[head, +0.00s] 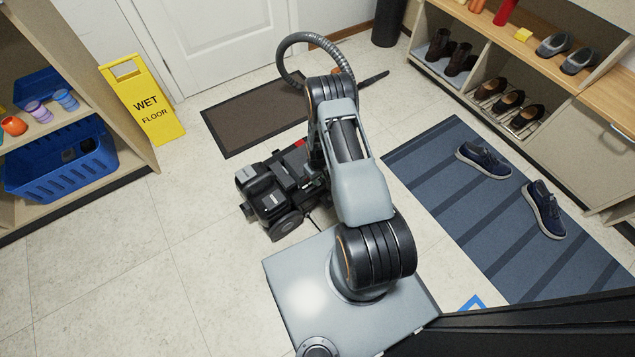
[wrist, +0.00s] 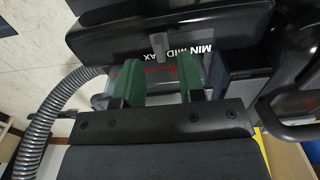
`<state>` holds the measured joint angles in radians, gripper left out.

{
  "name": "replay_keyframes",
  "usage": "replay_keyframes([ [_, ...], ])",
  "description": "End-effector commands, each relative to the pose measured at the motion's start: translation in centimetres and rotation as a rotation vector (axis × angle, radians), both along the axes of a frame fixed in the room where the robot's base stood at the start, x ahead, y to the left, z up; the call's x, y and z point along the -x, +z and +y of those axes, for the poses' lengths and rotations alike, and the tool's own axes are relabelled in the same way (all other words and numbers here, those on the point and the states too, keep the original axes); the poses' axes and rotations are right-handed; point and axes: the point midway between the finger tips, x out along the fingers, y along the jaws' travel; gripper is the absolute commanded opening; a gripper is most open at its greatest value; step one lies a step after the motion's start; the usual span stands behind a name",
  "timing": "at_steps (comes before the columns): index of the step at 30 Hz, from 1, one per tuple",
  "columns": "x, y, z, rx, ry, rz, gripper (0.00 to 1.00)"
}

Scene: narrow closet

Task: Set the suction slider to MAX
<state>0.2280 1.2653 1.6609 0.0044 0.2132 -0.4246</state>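The vacuum cleaner (head: 275,195), a black canister with wheels, stands on the floor beyond my base. In the wrist view, its suction scale shows upside-down white lettering (wrist: 192,49), with MIN toward the right and MAX, partly hidden, toward the left. A small grey tab (wrist: 158,46), seemingly the slider, stands over the lettering near the MAX end. My gripper (wrist: 159,75) has green fingers spread apart, one on each side of the tab in the picture. Gaps show between the fingers and tab; I see no contact. In the head view, my arm hides the gripper.
A grey ribbed hose (wrist: 42,125) runs along the left of the wrist view. A blue striped rug (head: 440,180) with shoes lies right. Left floor is clear.

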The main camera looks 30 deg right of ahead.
Motion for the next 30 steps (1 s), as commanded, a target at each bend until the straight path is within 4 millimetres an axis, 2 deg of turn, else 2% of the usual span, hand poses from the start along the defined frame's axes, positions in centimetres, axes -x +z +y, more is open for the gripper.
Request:
replay_keyframes([
  [1, 0.1, -1.0, 0.0, -0.001, 0.0, 0.001, 0.36],
  [7, 0.0, -2.7, 0.0, -0.001, 0.0, 0.001, 0.36],
  [20, 0.0, -3.1, 0.0, 0.0, 0.0, 0.0, 0.36],
  [30, 0.0, -3.1, 0.0, 0.0, 0.0, 0.0, 0.05],
])
